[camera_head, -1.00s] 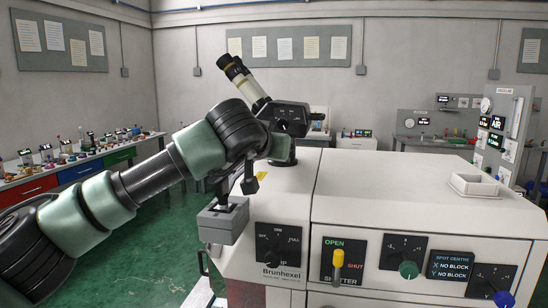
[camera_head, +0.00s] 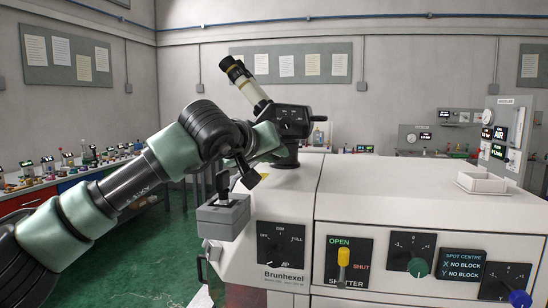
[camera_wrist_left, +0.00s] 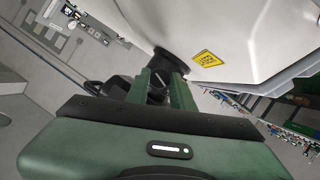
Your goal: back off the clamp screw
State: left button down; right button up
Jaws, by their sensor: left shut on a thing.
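My left gripper (camera_head: 278,148) reaches the foot of the microscope head (camera_head: 290,122) on top of the white machine (camera_head: 420,195). In the left wrist view its two green fingers (camera_wrist_left: 165,88) are shut on a small dark part (camera_wrist_left: 157,93), which seems to be the clamp screw. The fingers and the microscope's foot hide most of it, so its turn cannot be read. The microscope's tilted eyepiece tube (camera_head: 244,82) rises to the upper left. My right gripper is not in view.
A grey joystick box (camera_head: 224,215) sits on the machine's left side, below my arm. The front panel has a yellow shutter lever (camera_head: 343,258) and a green knob (camera_head: 418,268). A white tray (camera_head: 482,183) stands on the right of the flat top.

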pick_arm(q)
jog(key=shift+r, duration=0.1)
jog(key=c, duration=1.2)
grip_release()
jog(key=shift+s+a, duration=0.2)
jog(key=shift+s, duration=0.15)
jog(key=b+v, duration=0.2)
jog(key=v, duration=0.5)
jog(key=shift+b, duration=0.3)
jog(key=shift+w, duration=0.1)
